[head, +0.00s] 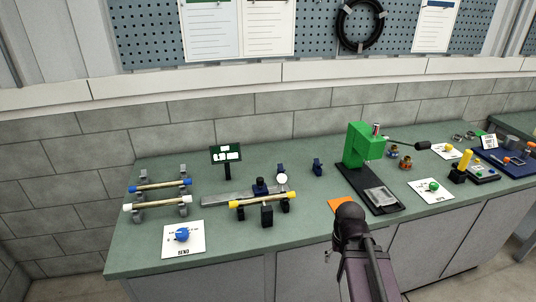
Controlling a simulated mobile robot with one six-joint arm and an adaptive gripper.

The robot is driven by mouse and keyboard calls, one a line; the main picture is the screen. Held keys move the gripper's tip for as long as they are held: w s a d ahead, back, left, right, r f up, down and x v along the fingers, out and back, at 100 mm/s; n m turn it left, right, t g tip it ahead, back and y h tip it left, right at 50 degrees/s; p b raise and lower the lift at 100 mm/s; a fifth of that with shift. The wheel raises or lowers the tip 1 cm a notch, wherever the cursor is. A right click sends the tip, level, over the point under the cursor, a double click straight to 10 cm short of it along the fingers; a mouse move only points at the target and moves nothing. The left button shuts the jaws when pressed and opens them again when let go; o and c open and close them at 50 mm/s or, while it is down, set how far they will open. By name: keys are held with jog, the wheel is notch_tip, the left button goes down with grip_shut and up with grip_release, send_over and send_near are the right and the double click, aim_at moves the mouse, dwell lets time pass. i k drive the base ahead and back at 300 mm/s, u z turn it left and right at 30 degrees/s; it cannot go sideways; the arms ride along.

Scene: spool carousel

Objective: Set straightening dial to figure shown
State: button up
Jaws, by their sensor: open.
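A blue dial (182,235) sits on a white card (197,246) at the front left of the green bench. The card carries a word that looks like BEND and small scale marks too fine to read. A dark green sign (227,156) with white figures stands behind it, to the right. Its figures are too small to read surely. Part of my arm (366,258) reaches up from the bottom, right of centre, and ends in a dark rounded joint over the front edge. My gripper's fingers do not show.
A green press (364,146) stands farther right, near an orange pad (340,204). The bench front left of the dial is clear.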

aim_at(182, 233)
jog(key=u, duration=3.95)
jog(key=i, duration=0.05)
jog(key=z, duration=2.65)
